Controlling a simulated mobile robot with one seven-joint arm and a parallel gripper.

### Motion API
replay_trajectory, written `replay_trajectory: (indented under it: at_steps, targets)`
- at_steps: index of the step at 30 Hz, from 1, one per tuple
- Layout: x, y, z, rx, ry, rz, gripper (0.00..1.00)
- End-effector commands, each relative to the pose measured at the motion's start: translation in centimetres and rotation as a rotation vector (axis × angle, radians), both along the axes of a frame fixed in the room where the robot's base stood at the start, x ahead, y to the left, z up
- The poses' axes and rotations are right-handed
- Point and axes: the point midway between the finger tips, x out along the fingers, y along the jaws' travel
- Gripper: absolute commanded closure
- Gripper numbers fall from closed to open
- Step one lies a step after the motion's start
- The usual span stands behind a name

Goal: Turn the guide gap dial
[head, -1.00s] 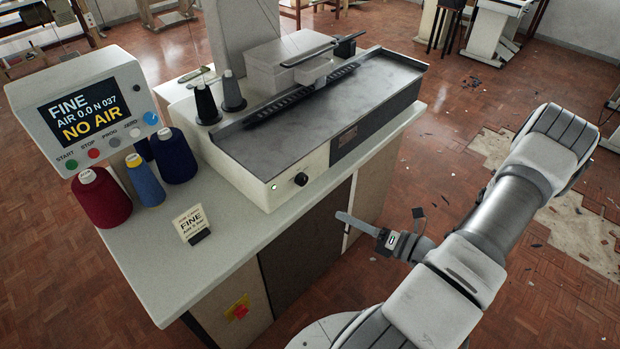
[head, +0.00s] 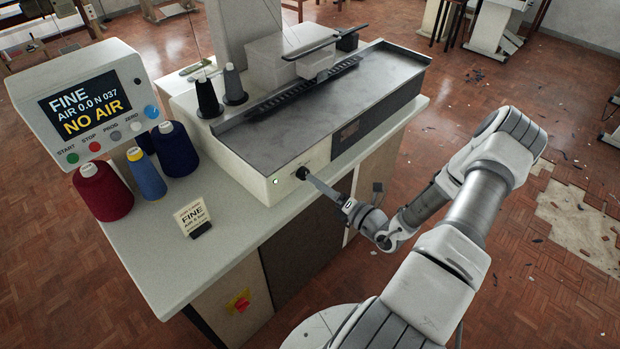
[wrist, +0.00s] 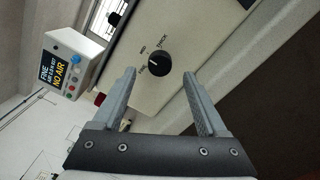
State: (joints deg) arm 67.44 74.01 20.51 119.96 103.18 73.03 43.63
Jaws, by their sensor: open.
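The guide gap dial (wrist: 159,62) is a black round knob with a white pointer line on the machine's cream front panel. In the wrist view its pointer lies near one of the printed marks, which are too small to read surely, though one seems to say THICK. In the head view the dial (head: 301,173) is small and partly behind my fingertip. My gripper (wrist: 158,83) is open and empty, its two fingers spread on either side of the dial in the picture. In the head view my gripper (head: 312,180) is close to the dial; contact cannot be told.
The machine (head: 290,135) stands on a pale table (head: 165,260). A control panel (head: 85,105) reads FINE, AIR 0.0 N 037, NO AIR. Thread cones (head: 103,192) and a FINE sign (head: 192,217) stand left of the dial.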

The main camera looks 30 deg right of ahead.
Motion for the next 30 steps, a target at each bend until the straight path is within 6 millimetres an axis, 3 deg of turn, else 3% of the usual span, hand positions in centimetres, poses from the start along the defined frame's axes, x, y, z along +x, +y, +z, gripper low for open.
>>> replay_trajectory:
  at_steps: [7, 18, 30]
  targets:
    - [3.0, 1.1, 0.0, -0.001, -0.001, 0.000, 0.24]
    - [3.5, 1.3, 0.0, 0.000, 0.000, -0.001, 0.24]
    - [3.5, 1.3, 0.0, 0.000, 0.000, 0.000, 0.95]
